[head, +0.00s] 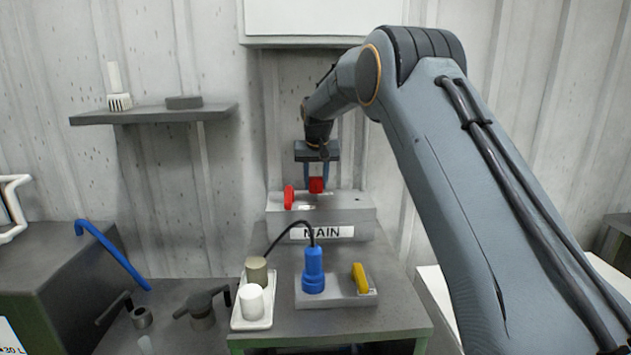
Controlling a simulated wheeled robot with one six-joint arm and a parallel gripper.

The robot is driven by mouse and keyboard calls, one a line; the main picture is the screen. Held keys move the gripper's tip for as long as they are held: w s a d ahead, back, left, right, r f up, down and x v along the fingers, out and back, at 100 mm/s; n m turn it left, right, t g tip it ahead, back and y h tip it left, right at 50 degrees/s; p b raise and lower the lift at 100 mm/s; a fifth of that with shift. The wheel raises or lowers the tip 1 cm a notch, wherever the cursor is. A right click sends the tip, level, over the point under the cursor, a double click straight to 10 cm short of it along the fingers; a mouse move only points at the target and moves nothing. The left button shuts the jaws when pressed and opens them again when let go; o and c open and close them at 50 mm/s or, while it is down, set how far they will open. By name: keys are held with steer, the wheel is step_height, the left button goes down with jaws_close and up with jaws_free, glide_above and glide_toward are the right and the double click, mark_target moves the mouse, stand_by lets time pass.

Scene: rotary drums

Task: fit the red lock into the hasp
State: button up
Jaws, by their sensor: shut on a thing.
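My gripper (316,173) points down above the grey box labelled MAIN (359,216). It is shut on the red lock (316,185), a small red block between the fingertips. The lock is at or just above the top of the box; I cannot tell whether it touches. A red lever (289,197) stands on the box just left of the lock. A small pale metal part (303,207) lies near the lever's foot; the hasp is too small to make out for certain.
In front of the box, a grey block (338,299) bears a blue plug (313,271) with a black cable and a yellow handle (360,278). A white tray (251,321) with two cylinders stands left of it. A shelf (152,117) hangs at left.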

steer(key=shift+f+b, duration=0.5)
steer(key=shift+f, duration=0.85)
steer(key=o, duration=1.2)
steer(key=shift+b+v, duration=1.1)
steer(key=shift+v, duration=2.75)
